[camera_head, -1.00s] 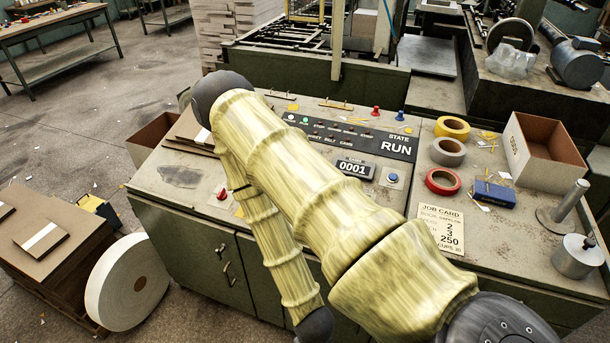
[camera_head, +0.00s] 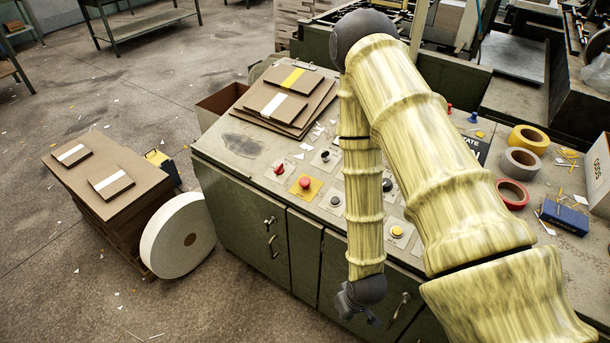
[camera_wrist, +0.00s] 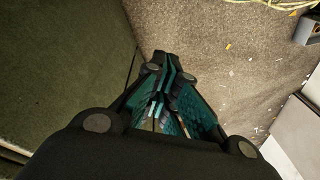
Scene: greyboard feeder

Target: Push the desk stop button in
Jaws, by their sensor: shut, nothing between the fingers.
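On the grey desk top (camera_head: 250,140), a red mushroom button on a yellow plate (camera_head: 305,183) shows in the head view, clear of the arm. It looks like the stop button. A second red knob (camera_head: 279,169) sits on a pale plate just left of it. My gripper (camera_head: 358,305) hangs in front of the desk's cabinet doors, below the desk top and right of the red buttons. In the wrist view my gripper (camera_wrist: 168,72) is shut and empty, its fingers pointing along the cabinet side and floor. No button shows there.
Black buttons (camera_head: 336,201) and a yellow button (camera_head: 397,231) lie near the red ones. Stacked boards (camera_head: 290,100) lie behind them. Tape rolls (camera_head: 529,139) are on the right. A white roll (camera_head: 178,236) and a board pallet (camera_head: 105,185) stand on the floor at left.

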